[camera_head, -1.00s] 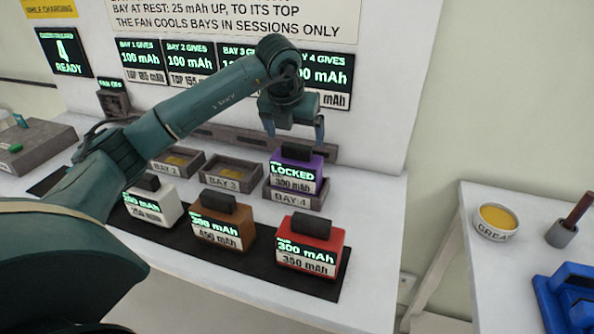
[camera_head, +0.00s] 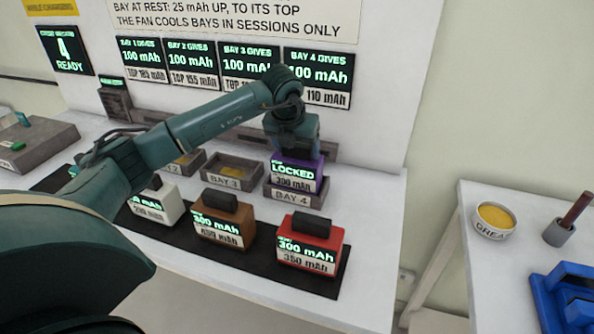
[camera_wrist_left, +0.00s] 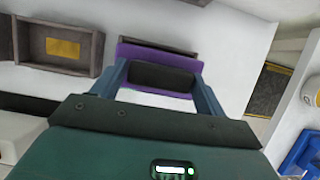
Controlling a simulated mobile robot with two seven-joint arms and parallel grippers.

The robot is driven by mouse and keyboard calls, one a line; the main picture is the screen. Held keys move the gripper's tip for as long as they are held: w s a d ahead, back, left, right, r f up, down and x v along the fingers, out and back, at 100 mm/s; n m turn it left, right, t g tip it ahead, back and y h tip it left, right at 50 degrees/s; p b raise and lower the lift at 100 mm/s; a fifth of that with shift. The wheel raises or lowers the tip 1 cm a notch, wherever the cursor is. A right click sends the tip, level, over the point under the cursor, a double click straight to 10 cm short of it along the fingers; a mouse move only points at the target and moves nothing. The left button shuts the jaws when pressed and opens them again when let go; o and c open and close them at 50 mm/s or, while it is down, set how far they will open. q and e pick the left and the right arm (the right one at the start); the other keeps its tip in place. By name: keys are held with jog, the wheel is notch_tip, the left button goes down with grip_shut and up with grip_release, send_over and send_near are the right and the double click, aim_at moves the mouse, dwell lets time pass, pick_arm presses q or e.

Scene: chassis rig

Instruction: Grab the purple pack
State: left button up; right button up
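The purple pack (camera_head: 297,174) sits upright in the tray of bay 4 (camera_head: 293,196). Its display reads LOCKED, with 300 mAh below. My left gripper (camera_head: 291,150) is lowered over its top and hides the pack's black handle in the head view. In the left wrist view, the gripper's two fingers (camera_wrist_left: 161,80) stand at either end of the black handle (camera_wrist_left: 162,77), with the purple body (camera_wrist_left: 160,53) around it. I cannot tell whether the fingers press on the handle or leave a small gap. My right gripper is not in view.
White, brown (camera_head: 224,219) and red (camera_head: 310,243) packs stand on a dark mat in front of the bays. Bay 3 (camera_head: 232,171) is empty. A grease tub (camera_head: 494,220) and a blue object (camera_head: 568,297) stand on the right-hand table, across a gap.

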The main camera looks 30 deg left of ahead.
pick_arm(q)
jog(key=shift+r, duration=0.15)
jog(key=c, duration=1.4)
